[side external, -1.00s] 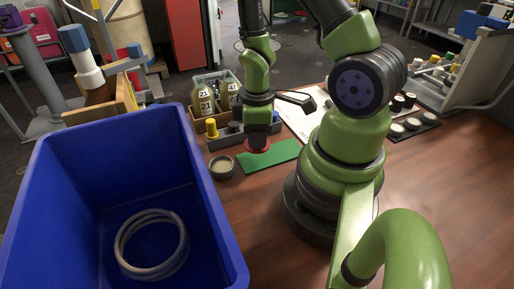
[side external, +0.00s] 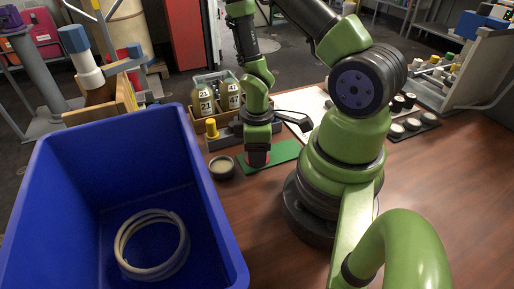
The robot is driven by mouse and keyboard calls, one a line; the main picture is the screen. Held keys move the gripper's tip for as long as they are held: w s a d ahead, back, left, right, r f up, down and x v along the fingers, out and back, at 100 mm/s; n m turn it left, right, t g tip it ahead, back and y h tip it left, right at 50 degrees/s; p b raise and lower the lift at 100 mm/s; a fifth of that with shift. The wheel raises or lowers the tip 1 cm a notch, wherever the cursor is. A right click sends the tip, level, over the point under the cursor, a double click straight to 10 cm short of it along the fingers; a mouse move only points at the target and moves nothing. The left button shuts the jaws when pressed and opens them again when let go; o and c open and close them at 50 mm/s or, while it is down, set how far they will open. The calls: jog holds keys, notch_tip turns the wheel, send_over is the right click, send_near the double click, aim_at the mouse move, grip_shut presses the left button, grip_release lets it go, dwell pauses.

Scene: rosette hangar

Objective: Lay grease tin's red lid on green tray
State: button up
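The open grease tin (side external: 222,167), a small dark round tin with pale contents, stands on the wooden table just left of the green tray. The flat green tray (side external: 285,152) lies beside it, its left part hidden behind my gripper. My gripper (side external: 257,157) points down at the tray's left end. The red lid (side external: 258,160) shows at its fingertips, low at tray level and partly covered by the fingers. I cannot tell whether the lid touches the tray, or whether the fingers still grip it.
A grey organizer (side external: 226,137) with a yellow-capped item and a crate of bottles (side external: 205,101) stand close behind. A large blue bin (side external: 60,185) holding a coiled hose (side external: 151,245) fills the left front. Round containers (side external: 412,125) sit on the right.

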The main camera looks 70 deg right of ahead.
jog(key=shift+r, duration=0.1)
jog(key=w+a+r+m+t, duration=0.1)
jog(key=a+r+m+t, duration=0.1)
jog(key=r, duration=0.9)
jog(key=a+r+m+t, duration=0.2)
jog(key=a+r, duration=0.1)
jog(key=r, duration=0.8)
jog(key=s+a+r+m+t+y, duration=0.2)
jog(key=s+a+r+m+t, duration=0.1)
jog(key=r, duration=0.5)
jog(key=shift+s+a+m, duration=0.6)
jog(key=shift+a+m, duration=0.2)
jog(key=shift+a, duration=0.2)
